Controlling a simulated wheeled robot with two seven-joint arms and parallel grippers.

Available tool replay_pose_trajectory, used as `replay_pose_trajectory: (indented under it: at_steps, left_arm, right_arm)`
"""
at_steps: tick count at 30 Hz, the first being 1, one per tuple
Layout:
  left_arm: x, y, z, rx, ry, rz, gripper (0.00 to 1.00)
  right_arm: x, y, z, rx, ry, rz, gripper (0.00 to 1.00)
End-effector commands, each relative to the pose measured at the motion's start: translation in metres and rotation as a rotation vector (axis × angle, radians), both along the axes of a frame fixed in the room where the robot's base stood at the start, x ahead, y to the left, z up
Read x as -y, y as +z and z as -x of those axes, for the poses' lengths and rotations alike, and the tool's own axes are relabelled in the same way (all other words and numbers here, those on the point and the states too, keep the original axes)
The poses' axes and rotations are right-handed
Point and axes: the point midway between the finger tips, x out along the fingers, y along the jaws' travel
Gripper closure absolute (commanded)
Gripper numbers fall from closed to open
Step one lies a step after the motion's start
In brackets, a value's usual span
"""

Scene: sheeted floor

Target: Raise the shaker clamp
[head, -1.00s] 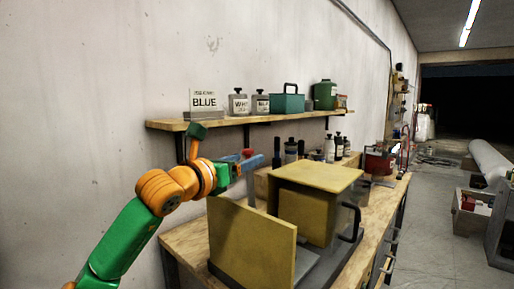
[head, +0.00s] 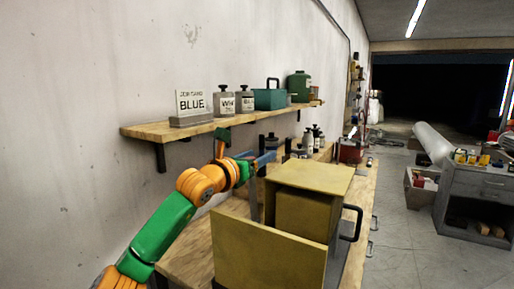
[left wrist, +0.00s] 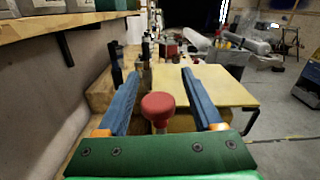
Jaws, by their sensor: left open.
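The shaker is a yellow box (head: 325,176) on the bench, with a black side handle (head: 351,223) and a yellow panel (head: 262,255) standing open in front. In the left wrist view, a red round knob (left wrist: 158,106) on a short metal stem sits between my left gripper's blue fingers. The fingers are open and apart from the knob on both sides. In the head view, my left gripper (head: 264,159) is behind the box's left side, by an upright grey post (head: 254,198); the knob is hidden there. The yellow top (left wrist: 205,85) lies beyond the knob. My right gripper is out of view.
A wooden wall shelf (head: 150,131) with a BLUE sign (head: 191,103), jars (head: 224,102) and a teal box (head: 270,97) is close above my left arm. Several dark-capped bottles (head: 308,140) stand behind the shaker. The floor at right is open before a grey cabinet (head: 480,205).

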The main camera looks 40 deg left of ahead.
Motion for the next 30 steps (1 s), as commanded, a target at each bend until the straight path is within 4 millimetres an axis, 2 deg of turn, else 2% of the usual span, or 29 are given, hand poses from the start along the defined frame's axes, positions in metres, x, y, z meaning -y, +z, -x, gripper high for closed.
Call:
replay_pose_trajectory:
  at_steps: [5,6,12,13,14,30]
  left_arm:
    - [-0.0003,-0.001,-0.0008,0.001,0.001,-0.001,0.32]
    - [-0.0003,-0.001,-0.0007,0.001,0.001,-0.001,0.35]
    - [-0.0003,-0.0008,-0.0005,0.001,0.001,0.0,0.89]
    - [-0.0003,-0.0008,-0.0005,0.001,0.0,0.0,0.97]
    - [-0.0003,-0.0008,-0.0005,0.001,0.0,0.0,1.0]
    - [-0.0005,-0.0007,-0.0003,0.001,0.001,-0.001,1.0]
  right_arm:
    - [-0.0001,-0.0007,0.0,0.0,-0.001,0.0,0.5]
    - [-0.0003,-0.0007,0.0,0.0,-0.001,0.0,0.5]
    - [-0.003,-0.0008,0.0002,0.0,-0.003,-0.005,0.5]
    - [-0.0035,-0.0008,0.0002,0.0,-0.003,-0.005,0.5]
    - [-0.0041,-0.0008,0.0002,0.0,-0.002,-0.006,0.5]
    - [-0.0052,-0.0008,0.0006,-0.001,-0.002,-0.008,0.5]
